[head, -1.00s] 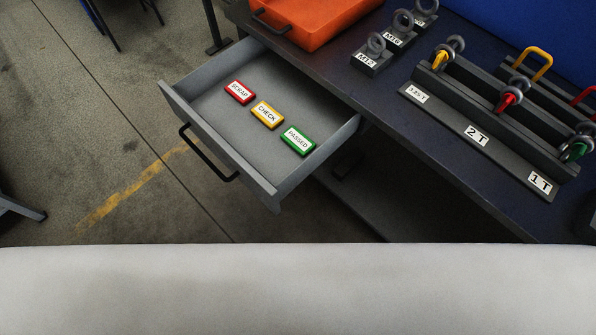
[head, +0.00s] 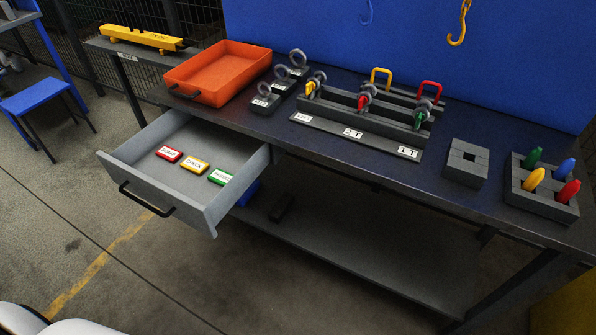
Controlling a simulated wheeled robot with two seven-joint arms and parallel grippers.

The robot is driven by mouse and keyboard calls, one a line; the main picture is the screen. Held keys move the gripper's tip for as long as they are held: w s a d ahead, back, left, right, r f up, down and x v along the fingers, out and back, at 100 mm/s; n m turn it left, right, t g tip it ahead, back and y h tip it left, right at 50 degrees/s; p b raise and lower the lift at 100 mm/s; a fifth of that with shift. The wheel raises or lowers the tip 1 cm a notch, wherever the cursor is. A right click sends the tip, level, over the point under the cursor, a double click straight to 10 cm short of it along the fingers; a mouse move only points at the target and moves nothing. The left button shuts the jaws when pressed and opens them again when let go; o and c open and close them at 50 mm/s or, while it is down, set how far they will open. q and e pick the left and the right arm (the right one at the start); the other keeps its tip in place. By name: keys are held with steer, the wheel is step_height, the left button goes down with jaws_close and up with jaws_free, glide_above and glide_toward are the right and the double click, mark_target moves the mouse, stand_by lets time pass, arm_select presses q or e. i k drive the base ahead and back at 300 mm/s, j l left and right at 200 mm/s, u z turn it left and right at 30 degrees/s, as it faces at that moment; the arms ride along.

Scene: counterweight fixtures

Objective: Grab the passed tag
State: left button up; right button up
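The green passed tag (head: 220,178) lies flat in the open grey drawer (head: 160,191), at the right end of a row of tags. The yellow check tag (head: 194,166) lies in the middle and the red scrap tag (head: 169,154) at the left. The drawer is pulled out from under the left part of the dark workbench (head: 330,149), with a black bar handle on its front. Neither of my grippers shows in the head view.
An orange tray (head: 220,72) stands on the bench behind the drawer. A shackle rack (head: 355,133), a grey block (head: 466,162) and a holder with coloured pegs (head: 541,186) stand further right. A lower shelf (head: 370,240) runs under the bench. The floor before the drawer is clear.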

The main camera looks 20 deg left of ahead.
mark_target(220, 177)
steer(key=j+z, duration=0.2)
steer(key=z, duration=0.3)
steer(key=j+z, duration=0.25)
steer(key=z, duration=0.2)
steer(key=j+z, duration=0.25)
steer(key=z, duration=0.25)
steer(key=j+z, duration=0.2)
steer(key=z, duration=0.25)
steer(key=k+j, duration=0.2)
steer(key=j, duration=0.2)
steer(key=k+j, duration=0.2)
steer(key=j, duration=0.15)
steer(key=k+j, duration=0.2)
steer(key=j, duration=0.2)
steer(key=k+j, duration=0.2)
steer(key=j, duration=0.15)
steer(key=k+j, duration=0.2)
steer(key=j, duration=0.2)
steer(key=k+j, duration=0.2)
steer(key=j, duration=0.2)
steer(key=k+j, duration=0.2)
steer(key=j, duration=0.15)
